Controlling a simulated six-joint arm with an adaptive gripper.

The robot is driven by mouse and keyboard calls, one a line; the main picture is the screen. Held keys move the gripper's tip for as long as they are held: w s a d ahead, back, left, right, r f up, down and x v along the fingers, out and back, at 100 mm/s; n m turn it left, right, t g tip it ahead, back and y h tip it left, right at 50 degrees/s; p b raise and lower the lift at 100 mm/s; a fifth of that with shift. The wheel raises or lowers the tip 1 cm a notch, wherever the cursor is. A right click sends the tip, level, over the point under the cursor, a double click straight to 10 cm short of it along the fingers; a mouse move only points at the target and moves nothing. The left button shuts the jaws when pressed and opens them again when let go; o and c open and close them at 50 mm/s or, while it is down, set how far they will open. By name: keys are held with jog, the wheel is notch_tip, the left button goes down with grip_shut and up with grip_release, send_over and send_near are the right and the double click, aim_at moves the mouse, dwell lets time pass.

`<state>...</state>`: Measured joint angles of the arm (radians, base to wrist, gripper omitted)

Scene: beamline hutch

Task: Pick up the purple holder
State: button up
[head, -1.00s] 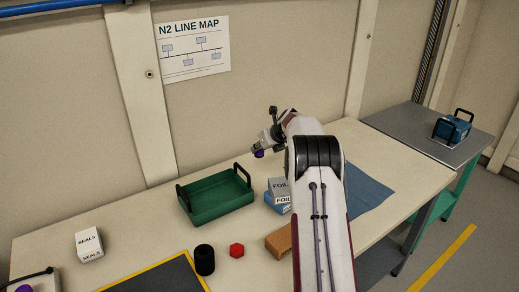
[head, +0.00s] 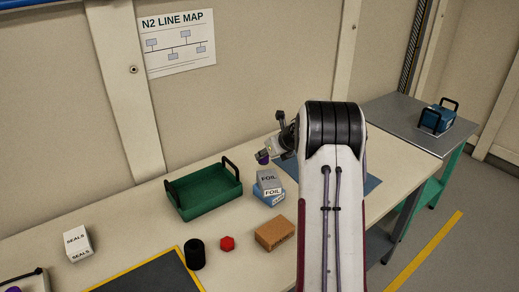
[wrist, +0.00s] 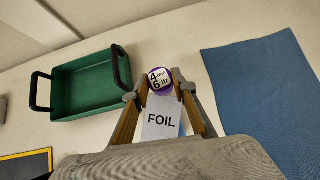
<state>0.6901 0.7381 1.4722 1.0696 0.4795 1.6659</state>
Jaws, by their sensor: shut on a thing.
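The purple holder (wrist: 160,79) has a round white top marked "4" and "6". It sits between the two fingertips of my gripper (wrist: 159,88) in the wrist view, and the gripper is shut on it. In the head view the holder (head: 263,158) shows as a small purple patch under my gripper (head: 266,152), behind the foil boxes and right of the green tray. It appears held above the table. The rest of the gripper is partly hidden by my arm in the head view.
A green tray (head: 171,195) with black handles and stacked foil boxes (head: 268,180) stand nearby. A brown box (head: 275,233), red hexagonal piece (head: 227,243), black cylinder (head: 195,254) and seals box (head: 78,244) are nearer. A blue mat (wrist: 262,95) lies clear at right.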

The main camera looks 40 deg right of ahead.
jog(key=shift+s, duration=3.9)
